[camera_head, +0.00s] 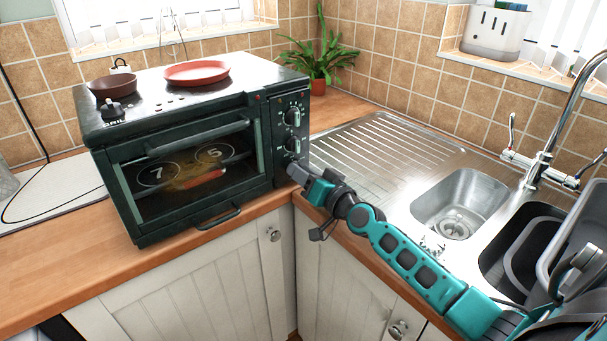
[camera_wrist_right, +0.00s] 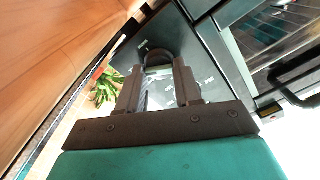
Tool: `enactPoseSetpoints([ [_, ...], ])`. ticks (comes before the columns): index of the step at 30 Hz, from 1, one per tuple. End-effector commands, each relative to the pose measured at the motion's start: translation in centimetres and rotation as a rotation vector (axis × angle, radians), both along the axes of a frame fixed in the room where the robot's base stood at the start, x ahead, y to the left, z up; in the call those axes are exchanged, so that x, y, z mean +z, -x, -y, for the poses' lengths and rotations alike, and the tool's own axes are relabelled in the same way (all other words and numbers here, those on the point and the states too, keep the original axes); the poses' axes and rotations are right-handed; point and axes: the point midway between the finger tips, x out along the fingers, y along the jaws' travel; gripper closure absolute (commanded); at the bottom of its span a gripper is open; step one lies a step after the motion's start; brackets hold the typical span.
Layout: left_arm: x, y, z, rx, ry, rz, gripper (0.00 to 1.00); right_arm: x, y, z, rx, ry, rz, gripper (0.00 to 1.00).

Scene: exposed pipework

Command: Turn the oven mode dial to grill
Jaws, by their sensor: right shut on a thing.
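The dark green oven (camera_head: 185,135) stands on the wooden counter, its door closed. Its control panel on the right side of the front carries an upper dial (camera_head: 293,117) and a middle dial (camera_head: 293,146). The markings around them are too small to read. My left gripper is not in view.
A brown bowl (camera_head: 112,86) and a red plate (camera_head: 197,73) sit on the oven. A potted plant (camera_head: 318,60) stands behind it. The steel drainer (camera_head: 385,150) and sink (camera_head: 460,205) lie to the right, beneath a tap (camera_head: 560,120). The counter left of the oven front is clear.

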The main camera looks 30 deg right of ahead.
Motion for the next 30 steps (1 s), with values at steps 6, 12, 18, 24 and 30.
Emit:
enactPoseSetpoints([
  [6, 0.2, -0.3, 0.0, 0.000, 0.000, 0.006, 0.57, 0.1, 0.0, 0.0, -0.001, -0.001, 0.002, 0.96],
  [12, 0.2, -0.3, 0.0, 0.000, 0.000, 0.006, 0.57, 0.1, 0.0, 0.0, -0.001, -0.001, 0.002, 0.49],
  [18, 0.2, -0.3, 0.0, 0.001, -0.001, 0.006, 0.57, 0.0, 0.0, 0.0, 0.000, 0.000, 0.001, 0.40],
  [24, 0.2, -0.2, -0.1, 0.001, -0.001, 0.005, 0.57, 0.0, 0.3, 0.0, 0.000, 0.000, 0.000, 0.40],
  [30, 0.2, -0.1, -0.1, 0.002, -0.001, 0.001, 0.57, -0.1, 2.6, 0.2, 0.001, 0.000, -0.002, 0.40],
])
